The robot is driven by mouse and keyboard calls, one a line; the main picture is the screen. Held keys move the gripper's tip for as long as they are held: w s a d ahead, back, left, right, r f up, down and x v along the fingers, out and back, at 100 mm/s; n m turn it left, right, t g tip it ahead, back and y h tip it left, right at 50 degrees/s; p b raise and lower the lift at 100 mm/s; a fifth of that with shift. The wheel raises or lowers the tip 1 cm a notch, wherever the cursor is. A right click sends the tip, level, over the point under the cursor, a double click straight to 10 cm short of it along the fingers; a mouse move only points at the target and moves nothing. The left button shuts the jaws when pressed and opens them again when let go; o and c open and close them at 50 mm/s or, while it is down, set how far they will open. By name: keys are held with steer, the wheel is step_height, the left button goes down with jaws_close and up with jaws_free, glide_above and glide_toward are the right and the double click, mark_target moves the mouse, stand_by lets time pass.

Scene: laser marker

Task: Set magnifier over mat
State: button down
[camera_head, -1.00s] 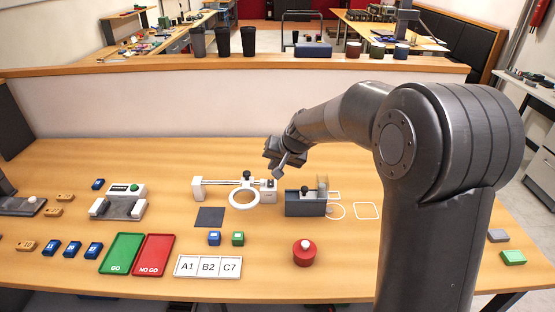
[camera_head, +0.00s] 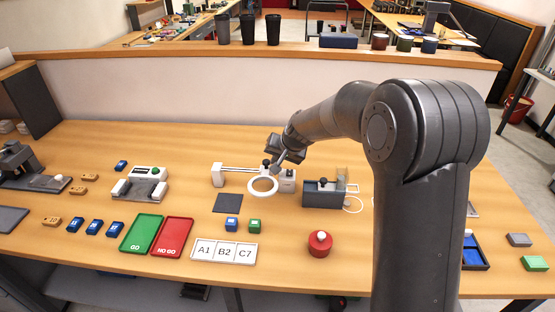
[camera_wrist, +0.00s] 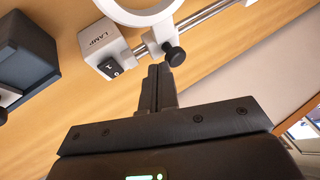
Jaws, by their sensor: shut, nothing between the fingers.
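The magnifier has a white ring (camera_head: 263,187) on a metal rail, with a white block at the left end and a white lamp base (camera_head: 287,183) at the right. The dark square mat (camera_head: 227,203) lies left of and nearer than the ring; the ring is not over it. My gripper (camera_head: 276,167) is shut and empty, just above the magnifier's right part. In the wrist view, my closed fingers (camera_wrist: 158,82) point at the black knob (camera_wrist: 175,55) beside the ring (camera_wrist: 140,10). Whether they touch it, I cannot tell.
A grey box device (camera_head: 324,199) stands close on the right of the lamp base. Green and red trays (camera_head: 173,236) and a labelled white tray (camera_head: 223,260) lie nearer.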

steer(key=a, duration=1.2)
steer(key=shift+a, duration=0.1)
step_height(320, 180, up, 9)
glide_above(261, 178)
stand_by(0.5)
